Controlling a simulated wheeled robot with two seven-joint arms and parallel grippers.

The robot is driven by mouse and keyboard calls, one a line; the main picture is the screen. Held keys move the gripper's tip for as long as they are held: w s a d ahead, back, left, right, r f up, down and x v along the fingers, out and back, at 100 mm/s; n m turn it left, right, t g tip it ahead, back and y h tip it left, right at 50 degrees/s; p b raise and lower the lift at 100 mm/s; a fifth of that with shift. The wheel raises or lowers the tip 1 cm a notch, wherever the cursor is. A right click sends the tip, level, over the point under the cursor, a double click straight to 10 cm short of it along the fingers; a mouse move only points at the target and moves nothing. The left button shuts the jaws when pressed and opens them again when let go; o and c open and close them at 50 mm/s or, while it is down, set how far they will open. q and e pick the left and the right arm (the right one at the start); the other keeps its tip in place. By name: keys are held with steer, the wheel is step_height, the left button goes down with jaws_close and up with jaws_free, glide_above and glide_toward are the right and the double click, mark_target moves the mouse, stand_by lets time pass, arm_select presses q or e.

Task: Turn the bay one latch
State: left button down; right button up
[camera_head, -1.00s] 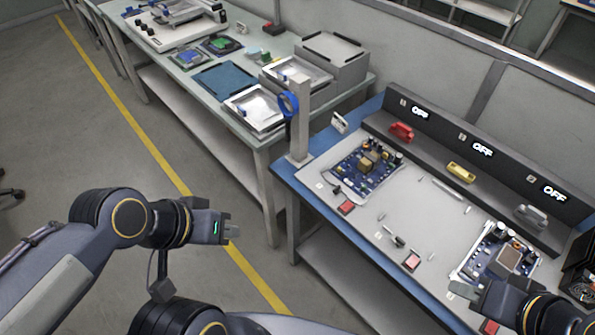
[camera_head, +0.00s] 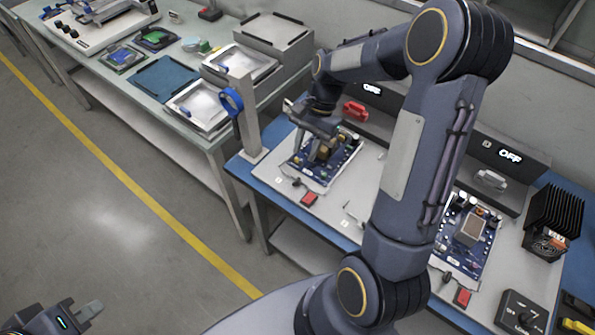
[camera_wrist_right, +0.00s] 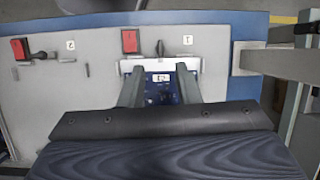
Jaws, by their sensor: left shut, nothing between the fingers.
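Bay one has a blue circuit board (camera_head: 322,168) with a small black lever (camera_head: 296,181) at its front edge. The lever also shows in the right wrist view (camera_wrist_right: 160,48), between a red block and a label reading 1. A red handle (camera_head: 355,111) sits under the first OFF sign; I cannot tell which part is the latch. My right gripper (camera_head: 312,150) is over the board, pointing down; in its wrist view (camera_wrist_right: 160,85) the fingers are apart with the board between and beyond them. My left gripper (camera_head: 88,311) is shut and empty, over the floor at the lower left.
A second board (camera_head: 468,240), a black finned block (camera_head: 553,215) and a control box (camera_head: 521,312) stand on the right. A post with a blue ring (camera_head: 231,102) stands at the bench's left corner. My right arm hides the middle bay.

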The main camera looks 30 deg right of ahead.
mark_target(297, 180)
steer(key=shift+m, duration=0.4)
steer(key=x, duration=0.6)
steer(key=d+x, duration=0.1)
steer(key=x, duration=0.2)
steer(key=shift+w+a+f+p, duration=0.1)
steer(key=shift+w+f+p, duration=0.1)
steer(key=shift+f+p, duration=0.15)
jaws_close()
